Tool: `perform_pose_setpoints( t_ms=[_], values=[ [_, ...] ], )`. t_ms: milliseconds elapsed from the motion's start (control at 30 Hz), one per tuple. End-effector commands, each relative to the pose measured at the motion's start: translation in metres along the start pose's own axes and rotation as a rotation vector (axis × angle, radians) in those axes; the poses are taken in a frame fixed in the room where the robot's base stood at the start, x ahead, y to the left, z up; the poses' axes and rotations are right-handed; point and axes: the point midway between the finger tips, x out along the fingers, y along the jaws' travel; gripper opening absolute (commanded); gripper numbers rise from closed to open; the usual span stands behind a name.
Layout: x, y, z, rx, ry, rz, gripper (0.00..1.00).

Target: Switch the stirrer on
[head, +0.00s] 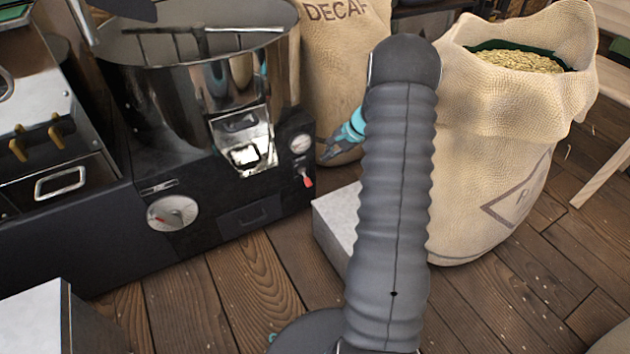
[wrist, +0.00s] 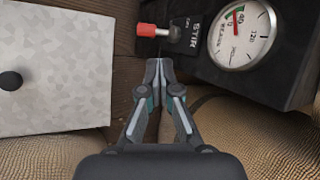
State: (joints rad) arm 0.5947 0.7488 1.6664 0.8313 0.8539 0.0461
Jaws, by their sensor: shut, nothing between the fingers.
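The stirrer switch is a small lever with a red tip (wrist: 152,30) on a black plate marked STIR (wrist: 197,30). In the wrist view the lever points left, away from the plate. In the head view the red lever (head: 307,181) hangs downward on the right end of the black machine front, below a small round gauge. My gripper (wrist: 160,66) is shut and empty, its fingertips together just below the red tip in the wrist view, with a visible gap. In the head view my gripper (head: 326,155) is near the gauge, partly hidden by my arm.
The gauge (wrist: 240,36) sits beside the switch. A pale grey box (head: 338,222) stands on the floor nearby. A DECAF sack (head: 345,60) is behind my arm, and a large bean sack (head: 500,150) stands at right. The steel drum (head: 185,100) rises above the machine front.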

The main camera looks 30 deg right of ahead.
Motion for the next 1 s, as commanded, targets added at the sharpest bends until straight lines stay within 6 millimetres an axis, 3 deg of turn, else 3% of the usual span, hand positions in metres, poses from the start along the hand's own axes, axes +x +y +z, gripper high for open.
perform_pose_setpoints(
  t_ms=[100,300,767,1000],
  values=[
    [0.024,0.023,-0.034,0.091,-0.008,-0.026,0.00],
    [0.043,0.041,-0.059,0.165,-0.012,-0.053,0.00],
    [0.048,0.043,-0.062,0.174,-0.013,-0.056,0.00],
    [0.077,0.042,-0.061,0.174,-0.016,-0.054,0.00]
  ],
)
